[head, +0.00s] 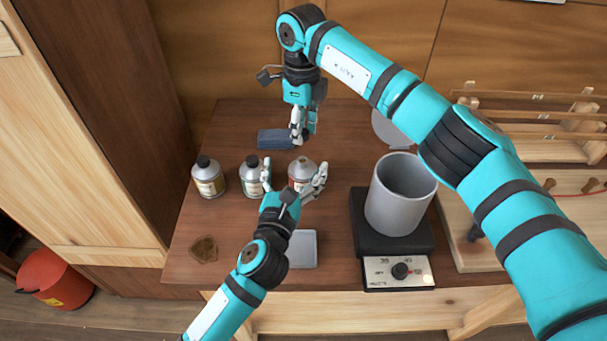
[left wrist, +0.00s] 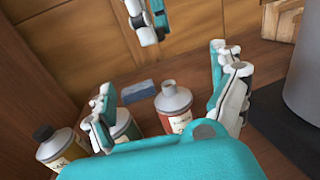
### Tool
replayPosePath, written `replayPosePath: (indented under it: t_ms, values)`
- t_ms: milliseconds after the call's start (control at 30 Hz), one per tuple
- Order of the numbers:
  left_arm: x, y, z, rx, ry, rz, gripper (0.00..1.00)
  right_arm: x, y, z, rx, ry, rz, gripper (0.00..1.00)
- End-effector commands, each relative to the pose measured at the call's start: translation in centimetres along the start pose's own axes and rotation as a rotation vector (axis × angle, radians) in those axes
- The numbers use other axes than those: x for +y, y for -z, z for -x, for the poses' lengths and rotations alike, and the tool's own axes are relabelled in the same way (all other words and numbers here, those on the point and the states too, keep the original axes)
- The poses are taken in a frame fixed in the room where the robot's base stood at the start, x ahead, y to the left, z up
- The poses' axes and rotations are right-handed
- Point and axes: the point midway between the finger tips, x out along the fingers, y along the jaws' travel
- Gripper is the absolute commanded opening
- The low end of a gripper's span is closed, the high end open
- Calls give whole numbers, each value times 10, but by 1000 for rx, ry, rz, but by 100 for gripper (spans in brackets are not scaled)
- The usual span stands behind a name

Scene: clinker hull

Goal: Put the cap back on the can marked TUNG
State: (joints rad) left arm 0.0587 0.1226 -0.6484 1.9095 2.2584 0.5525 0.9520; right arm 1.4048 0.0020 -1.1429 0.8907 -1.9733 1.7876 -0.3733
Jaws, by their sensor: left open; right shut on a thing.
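An uncapped metal can (head: 303,168) with a red label and bare neck stands on the bench. It also shows in the left wrist view (left wrist: 173,100). Its lettering is too small to read surely. My left gripper (head: 294,174) is open, with its fingers apart on either side of this can; I cannot see them pressing on it. My right gripper (head: 302,134) points down behind and above the can. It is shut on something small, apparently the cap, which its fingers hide. The right fingers also show in the left wrist view (left wrist: 149,36).
Two black-capped cans, one at the left (head: 208,178) and one in the middle (head: 251,177), stand left of the open can. A blue block (head: 275,139) lies behind. A grey tray (head: 303,249) lies in front.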

Motion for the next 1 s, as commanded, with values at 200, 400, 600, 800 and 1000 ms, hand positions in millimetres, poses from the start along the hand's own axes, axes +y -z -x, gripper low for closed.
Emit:
replayPosePath:
  t_ms: [200,400,600,800,1000]
  values:
    - [0,6,0,0,-2,-2,94,0,0,0,0,0,-1,20]
    - [0,36,0,4,-3,-2,94,0,0,0,0,0,-1,20]
    - [1,71,0,1,-1,-6,94,0,0,0,0,0,-1,20]
    - [0,78,-28,-5,1,-3,94,0,0,0,0,0,-1,20]
    - [0,79,-59,-3,1,-4,94,0,0,0,0,0,-1,20]
